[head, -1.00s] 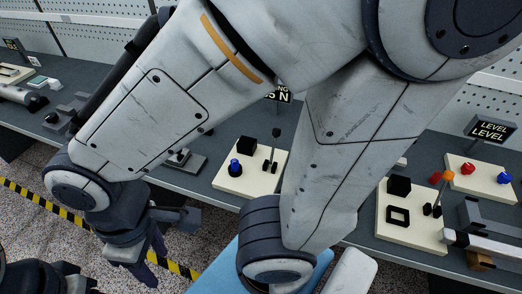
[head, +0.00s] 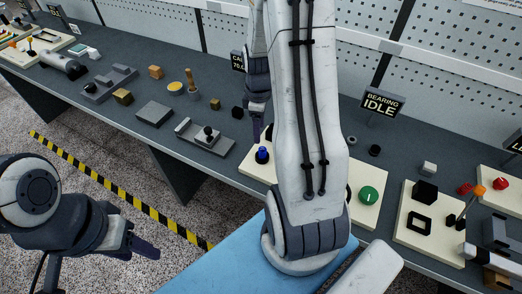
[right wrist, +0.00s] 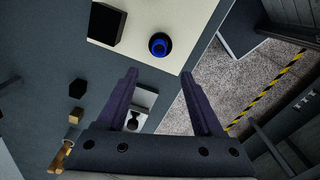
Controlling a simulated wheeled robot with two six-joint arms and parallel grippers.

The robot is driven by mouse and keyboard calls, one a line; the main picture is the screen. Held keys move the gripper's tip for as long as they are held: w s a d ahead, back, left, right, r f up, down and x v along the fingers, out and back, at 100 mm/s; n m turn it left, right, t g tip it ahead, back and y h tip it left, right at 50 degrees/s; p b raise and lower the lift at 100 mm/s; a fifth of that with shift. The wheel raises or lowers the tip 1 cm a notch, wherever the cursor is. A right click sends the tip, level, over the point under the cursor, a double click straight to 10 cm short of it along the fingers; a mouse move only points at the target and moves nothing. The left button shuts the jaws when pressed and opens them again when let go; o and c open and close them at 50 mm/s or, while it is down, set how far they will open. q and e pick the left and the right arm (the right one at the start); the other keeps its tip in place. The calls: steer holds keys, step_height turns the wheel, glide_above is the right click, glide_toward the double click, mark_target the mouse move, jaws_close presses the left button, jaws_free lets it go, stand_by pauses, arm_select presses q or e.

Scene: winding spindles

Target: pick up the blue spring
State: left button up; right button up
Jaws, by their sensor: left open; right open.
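The blue spring (head: 262,155) stands upright on a cream board (head: 250,168) on the bench, left of my right forearm. In the right wrist view the blue spring (right wrist: 160,45) lies ahead of the fingertips, near the board's edge. My right gripper (right wrist: 159,74) is open and empty, with the spring lined up roughly between its fingers but beyond them. In the head view my right gripper (head: 257,112) hangs over the bench, behind the spring in the picture. My left gripper (head: 146,243) is open and empty at lower left, away from the bench.
A black block (right wrist: 107,24) stands beside the spring on the board. A grey fixture with a dark knob (head: 207,136) sits to the left. A round green piece (head: 368,195) is right of my forearm, which hides part of the board. A small dark cube (head: 237,112) is near my right gripper.

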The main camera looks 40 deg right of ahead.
mark_target(263, 148)
step_height(263, 148, down, 5)
steer(key=shift+s+d+f+p, duration=0.1)
steer(key=shift+d+p, duration=0.05)
steer(key=shift+p, duration=0.25)
steer(key=f, duration=0.1)
steer(key=f+p, duration=0.1)
steer(key=f, duration=0.1)
steer(key=shift+s+d+f+p, duration=0.25)
steer(key=shift+d+f+p, duration=0.05)
steer(key=shift+f+p, duration=0.1)
steer(key=shift+f, duration=0.65)
jaws_close()
